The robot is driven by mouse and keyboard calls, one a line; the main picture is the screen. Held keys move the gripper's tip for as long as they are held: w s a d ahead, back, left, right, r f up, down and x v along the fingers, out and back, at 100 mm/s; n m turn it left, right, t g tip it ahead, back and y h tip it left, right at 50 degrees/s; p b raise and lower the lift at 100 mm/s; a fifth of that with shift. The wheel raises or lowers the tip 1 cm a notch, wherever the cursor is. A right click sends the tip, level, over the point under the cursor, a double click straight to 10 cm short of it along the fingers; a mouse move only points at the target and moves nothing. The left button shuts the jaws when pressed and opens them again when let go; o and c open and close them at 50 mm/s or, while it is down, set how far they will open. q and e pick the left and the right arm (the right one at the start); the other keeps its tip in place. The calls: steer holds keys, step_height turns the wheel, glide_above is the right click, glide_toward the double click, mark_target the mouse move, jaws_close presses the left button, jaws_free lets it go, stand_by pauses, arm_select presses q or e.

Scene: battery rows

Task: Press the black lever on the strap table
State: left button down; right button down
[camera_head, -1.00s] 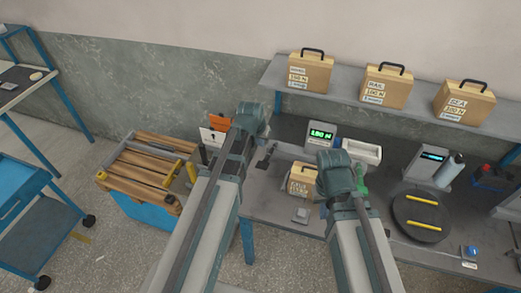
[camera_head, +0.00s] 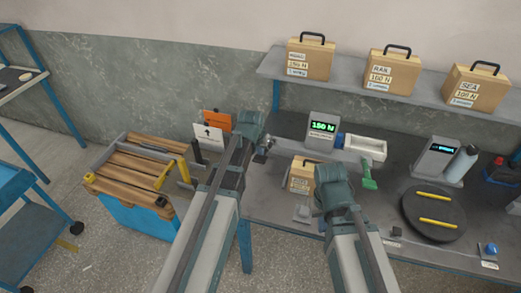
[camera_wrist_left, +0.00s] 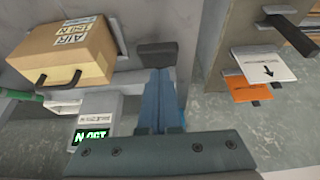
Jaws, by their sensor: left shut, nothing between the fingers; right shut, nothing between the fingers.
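A small black lever (camera_head: 264,148) is on the grey bench at the left of the green-lit display (camera_head: 323,126). In the left wrist view a black block, seemingly its pad (camera_wrist_left: 157,51), is right at the fingertips of my left gripper (camera_wrist_left: 160,72). Whether they touch cannot be told. In the head view my left gripper (camera_head: 251,128) is partly hidden by its own wrist. It is shut and empty. Another black handle (camera_head: 197,152) stands by the strapped crate, beside a white arrow card (camera_head: 208,136). My right gripper (camera_head: 331,176) is shut and empty over the bench.
A wooden case (camera_head: 301,176) stands on the bench between the arms. A white tray (camera_head: 365,147), a green-handled tool (camera_head: 369,183) and a dark round plate (camera_head: 433,230) lie to the right. Labelled cases stand on the shelf (camera_head: 345,77). The slatted crate (camera_head: 133,184) is at left.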

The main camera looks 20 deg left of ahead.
arm_select(q)
steer(key=shift+s+f, duration=0.15)
steer(key=shift+f, duration=0.2)
